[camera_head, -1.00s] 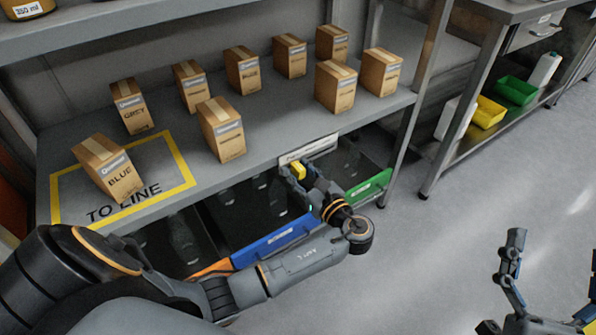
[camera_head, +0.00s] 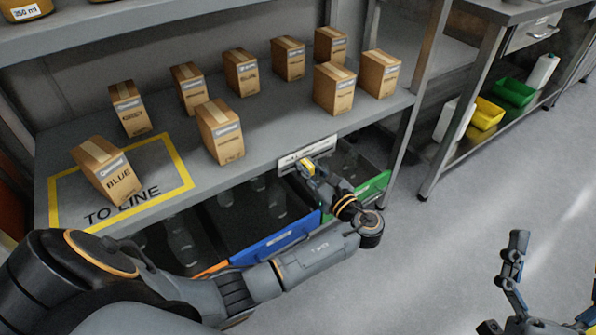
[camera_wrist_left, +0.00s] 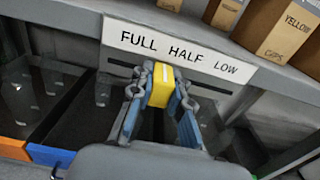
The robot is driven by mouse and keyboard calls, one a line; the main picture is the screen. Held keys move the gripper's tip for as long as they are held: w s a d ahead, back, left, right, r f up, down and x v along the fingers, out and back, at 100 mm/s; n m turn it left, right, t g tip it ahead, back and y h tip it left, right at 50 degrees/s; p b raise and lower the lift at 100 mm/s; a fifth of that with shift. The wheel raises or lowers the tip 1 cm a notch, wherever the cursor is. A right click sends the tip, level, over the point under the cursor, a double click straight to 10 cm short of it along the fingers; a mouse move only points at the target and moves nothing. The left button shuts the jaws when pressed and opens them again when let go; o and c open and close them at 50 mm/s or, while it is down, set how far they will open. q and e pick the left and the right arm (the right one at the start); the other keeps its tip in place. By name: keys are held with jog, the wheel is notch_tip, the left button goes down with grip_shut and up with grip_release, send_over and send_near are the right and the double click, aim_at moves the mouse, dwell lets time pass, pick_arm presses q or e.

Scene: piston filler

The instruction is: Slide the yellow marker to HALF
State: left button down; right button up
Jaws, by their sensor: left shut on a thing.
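The yellow marker (camera_head: 307,167) sits just under the white label strip (camera_head: 320,148) on the shelf's front edge. In the left wrist view the strip (camera_wrist_left: 181,50) reads FULL, HALF, LOW from left to right. There the marker (camera_wrist_left: 160,86) is below the gap between FULL and HALF, close to the left end of HALF. My left gripper (camera_wrist_left: 157,98) is shut on the marker, one finger on each side. My right gripper (camera_head: 555,248) is at the lower right, fingers spread and empty, partly cut off by the frame edge.
Several cardboard boxes (camera_head: 220,132) stand on the shelf above the strip. Below are open bins with blue (camera_head: 275,243) and green (camera_head: 374,187) fronts, near my left arm. A bench with yellow and green trays (camera_head: 515,91) stands at right. The floor between is clear.

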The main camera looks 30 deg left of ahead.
pick_arm(q)
jog(key=shift+w+d, duration=0.4)
jog(key=shift+w, duration=0.45)
pick_arm(e)
jog(key=shift+s+r+t, duration=0.2)
jog(key=shift+r+t, duration=0.1)
jog(key=shift+r, duration=0.15)
pick_arm(q)
jog(key=c, duration=1.2)
grip_release()
jog(key=v, duration=1.2)
jog(key=shift+f, duration=0.1)
pick_arm(e)
jog(key=shift+f, duration=0.1)
